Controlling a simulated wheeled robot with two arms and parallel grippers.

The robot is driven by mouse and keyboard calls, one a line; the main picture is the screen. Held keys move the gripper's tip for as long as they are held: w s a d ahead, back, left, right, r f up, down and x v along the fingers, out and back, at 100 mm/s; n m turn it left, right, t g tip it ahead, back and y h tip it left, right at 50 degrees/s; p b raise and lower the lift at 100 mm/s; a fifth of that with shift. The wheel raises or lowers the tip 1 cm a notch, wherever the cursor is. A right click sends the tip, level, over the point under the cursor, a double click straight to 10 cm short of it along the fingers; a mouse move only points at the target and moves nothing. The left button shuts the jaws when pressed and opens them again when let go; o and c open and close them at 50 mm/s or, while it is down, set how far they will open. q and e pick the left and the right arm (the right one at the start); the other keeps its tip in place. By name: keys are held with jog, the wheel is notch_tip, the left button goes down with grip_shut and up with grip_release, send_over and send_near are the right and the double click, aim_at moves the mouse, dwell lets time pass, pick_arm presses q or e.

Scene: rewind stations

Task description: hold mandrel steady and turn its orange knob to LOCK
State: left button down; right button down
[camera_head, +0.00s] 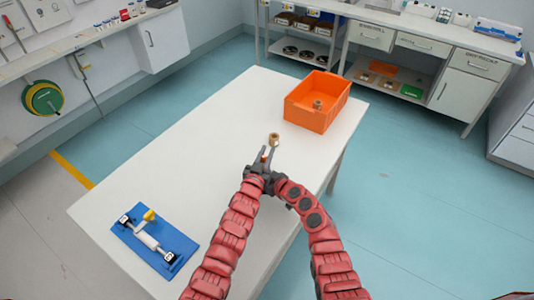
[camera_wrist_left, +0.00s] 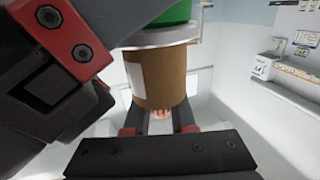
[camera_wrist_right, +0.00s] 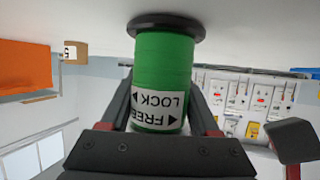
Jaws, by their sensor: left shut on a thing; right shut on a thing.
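The mandrel (camera_head: 273,138) stands at the joined grippers above the white table, its tan end uppermost in the head view. Its tan part with a white label (camera_wrist_left: 160,80) fills the left wrist view, with a silver flange and green above. Its green barrel (camera_wrist_right: 162,70), with a black flange, shows FREE and LOCK with arrows in the right wrist view. My left gripper (camera_wrist_left: 160,117) is shut around a small orange part, seemingly the knob (camera_wrist_left: 160,112), partly hidden. My right gripper (camera_wrist_right: 162,112) is shut on the green barrel. The knob's pointer position is not visible.
An orange bin (camera_head: 308,117) with a small brass-coloured part (camera_head: 317,104) inside stands at the table's far end. A blue fixture (camera_head: 156,243) with a yellow handle lies near left. The white table (camera_head: 200,150) is clear between them. Shelves and cabinets line the walls.

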pick_arm(q)
jog(key=c, duration=0.7)
grip_release()
jog(key=shift+r, duration=0.25)
jog(key=shift+c, duration=0.2)
jog(key=shift+s+a+f, duration=0.1)
jog(key=shift+s+a, duration=0.05)
jog(key=shift+s, duration=0.3)
jog(key=v, duration=1.1)
